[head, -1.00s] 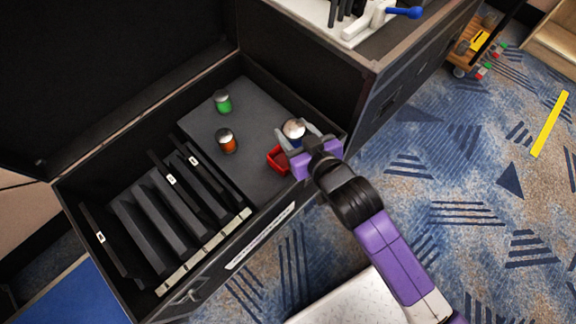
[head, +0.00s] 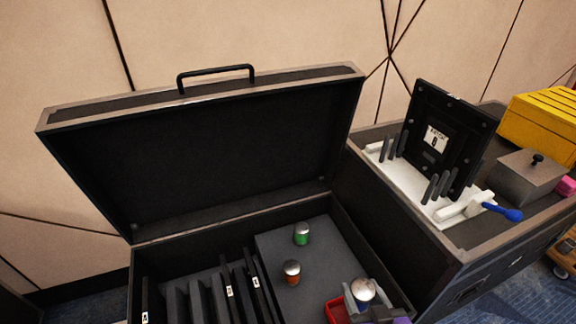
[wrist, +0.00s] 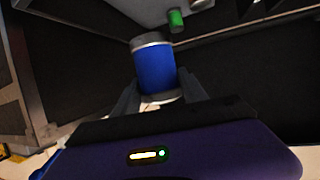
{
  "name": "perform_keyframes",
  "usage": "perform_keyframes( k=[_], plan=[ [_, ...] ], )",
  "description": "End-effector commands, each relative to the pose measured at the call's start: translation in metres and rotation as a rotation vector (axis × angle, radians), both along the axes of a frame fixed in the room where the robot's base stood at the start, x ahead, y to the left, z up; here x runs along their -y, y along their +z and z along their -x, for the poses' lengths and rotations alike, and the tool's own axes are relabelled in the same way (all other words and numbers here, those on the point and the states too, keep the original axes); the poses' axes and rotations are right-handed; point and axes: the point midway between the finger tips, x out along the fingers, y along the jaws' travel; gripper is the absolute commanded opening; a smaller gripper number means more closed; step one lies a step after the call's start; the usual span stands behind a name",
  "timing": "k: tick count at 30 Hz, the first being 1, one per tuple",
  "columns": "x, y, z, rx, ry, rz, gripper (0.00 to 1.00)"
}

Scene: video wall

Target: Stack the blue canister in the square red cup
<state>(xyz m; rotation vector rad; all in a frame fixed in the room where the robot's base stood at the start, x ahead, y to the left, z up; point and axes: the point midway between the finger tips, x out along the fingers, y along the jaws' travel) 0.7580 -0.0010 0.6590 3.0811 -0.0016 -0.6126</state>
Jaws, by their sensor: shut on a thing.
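The blue canister (wrist: 154,70) has a silver lid and stands between the fingers of my gripper (wrist: 158,90) in the wrist view. My gripper is shut on it. In the head view the canister shows mainly as a silver lid (head: 363,289) between the fingers of my gripper (head: 365,297), near the right end of the open case. The square red cup (head: 336,311) is just left of and nearer than the canister, partly cut off by the lower edge. I cannot tell whether canister and cup touch; the canister's base is hidden in the head view.
A green canister (head: 302,234) and an orange canister (head: 291,272) stand on the case's grey panel (head: 330,240). Black slotted dividers (head: 205,296) fill its left part. The raised lid (head: 235,150) stands behind. A side counter holds a white rack with a black panel (head: 440,135).

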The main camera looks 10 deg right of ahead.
Motion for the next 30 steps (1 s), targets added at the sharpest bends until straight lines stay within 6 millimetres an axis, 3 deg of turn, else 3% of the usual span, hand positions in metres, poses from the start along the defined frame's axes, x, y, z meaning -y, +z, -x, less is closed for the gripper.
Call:
perform_keyframes(
  k=[1,13,30],
  plan=[
    [0.0,0.017,0.001,-0.002,0.0,0.0,0.03],
    [0.0,0.048,0.013,-0.001,-0.001,0.0,0.03],
    [-0.001,0.052,0.021,0.001,0.001,0.0,0.03]
  ],
)
